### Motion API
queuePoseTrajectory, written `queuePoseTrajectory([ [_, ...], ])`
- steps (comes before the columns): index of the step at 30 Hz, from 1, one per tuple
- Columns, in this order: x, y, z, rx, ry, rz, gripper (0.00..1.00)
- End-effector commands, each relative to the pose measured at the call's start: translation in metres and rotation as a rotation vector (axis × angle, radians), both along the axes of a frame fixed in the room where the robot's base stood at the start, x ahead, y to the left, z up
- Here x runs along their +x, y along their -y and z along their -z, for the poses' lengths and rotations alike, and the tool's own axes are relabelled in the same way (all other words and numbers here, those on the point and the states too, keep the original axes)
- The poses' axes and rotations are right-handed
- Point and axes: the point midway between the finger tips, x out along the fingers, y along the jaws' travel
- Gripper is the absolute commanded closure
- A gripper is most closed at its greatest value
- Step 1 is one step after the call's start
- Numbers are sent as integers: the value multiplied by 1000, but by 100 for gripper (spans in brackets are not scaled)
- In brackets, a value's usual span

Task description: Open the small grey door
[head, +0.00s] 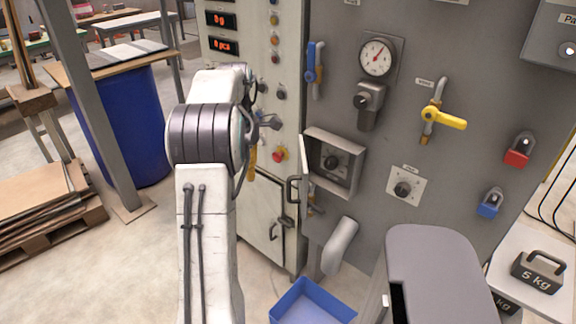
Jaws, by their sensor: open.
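A small pale grey door (262,222) is in the lower front of the control cabinet, left of the large grey panel. It looks shut, with a dark outline. A dark D-shaped handle (293,190) and a latch (287,222) are by its right edge.
A red button (279,154) is close below my gripper. A blue-handled valve (311,70), a gauge (377,56) and a yellow valve handle (444,119) project from the panel. A spout (339,246) hangs above a blue bin (312,304). A grey post (103,130) stands left.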

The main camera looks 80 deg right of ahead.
Motion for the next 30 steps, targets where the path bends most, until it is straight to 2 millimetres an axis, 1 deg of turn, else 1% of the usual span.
queuePoseTrajectory([
  [1,-22,11,-16,7,-2,-8,63],
  [3,-45,22,-21,12,-5,-35,63],
  [6,-73,31,-27,19,-7,-67,63],
  [9,-92,37,-29,21,-7,-89,63],
  [12,-103,40,-29,26,-7,-103,63],
  [17,-108,41,-22,28,-7,-112,63],
  [20,-108,41,-12,29,-8,-113,63],
  [30,-107,41,32,31,-7,-111,63],
])
